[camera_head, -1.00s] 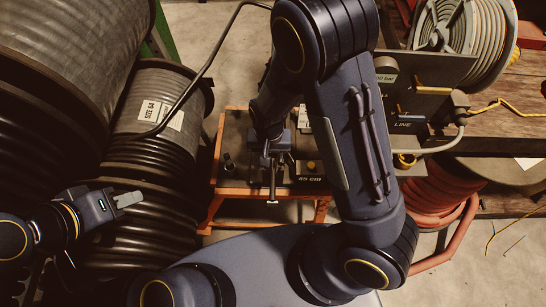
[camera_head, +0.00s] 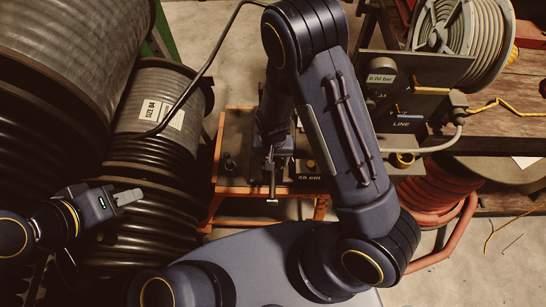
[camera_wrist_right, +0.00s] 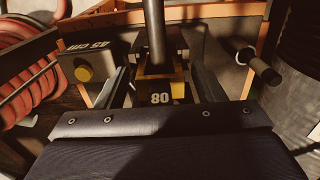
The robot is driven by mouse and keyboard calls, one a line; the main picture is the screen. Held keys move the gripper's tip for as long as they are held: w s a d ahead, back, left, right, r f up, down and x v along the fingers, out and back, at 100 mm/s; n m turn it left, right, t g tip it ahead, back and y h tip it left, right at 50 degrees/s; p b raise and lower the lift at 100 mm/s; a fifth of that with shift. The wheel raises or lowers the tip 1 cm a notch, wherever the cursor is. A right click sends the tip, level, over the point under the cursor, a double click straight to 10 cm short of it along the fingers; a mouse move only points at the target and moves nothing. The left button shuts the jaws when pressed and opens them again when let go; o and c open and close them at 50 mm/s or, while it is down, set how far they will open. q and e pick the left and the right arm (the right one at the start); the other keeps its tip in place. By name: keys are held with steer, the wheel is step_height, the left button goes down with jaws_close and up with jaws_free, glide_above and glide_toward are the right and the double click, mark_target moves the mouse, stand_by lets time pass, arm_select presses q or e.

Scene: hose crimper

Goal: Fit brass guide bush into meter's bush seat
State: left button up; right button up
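My left gripper (camera_head: 127,197) is at the left in the head view, in front of the black hose coils, with nothing visible in it; its finger gap cannot be made out. A steel rod (camera_wrist_right: 156,28) rises beyond the block.
The orange stand (camera_head: 208,207) also carries a small dark cylinder (camera_head: 229,161), which shows at the right in the wrist view (camera_wrist_right: 265,71). Black hose reels (camera_head: 150,125) crowd the left. A gauge reading 0.00 bar (camera_head: 382,78) and red hose (camera_head: 435,195) are right.

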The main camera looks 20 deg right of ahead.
steer(key=shift+r, duration=0.55)
step_height(320, 180, up, 11)
steer(key=shift+r+b, duration=0.1)
steer(key=shift+b, duration=0.2)
stand_by(0.4)
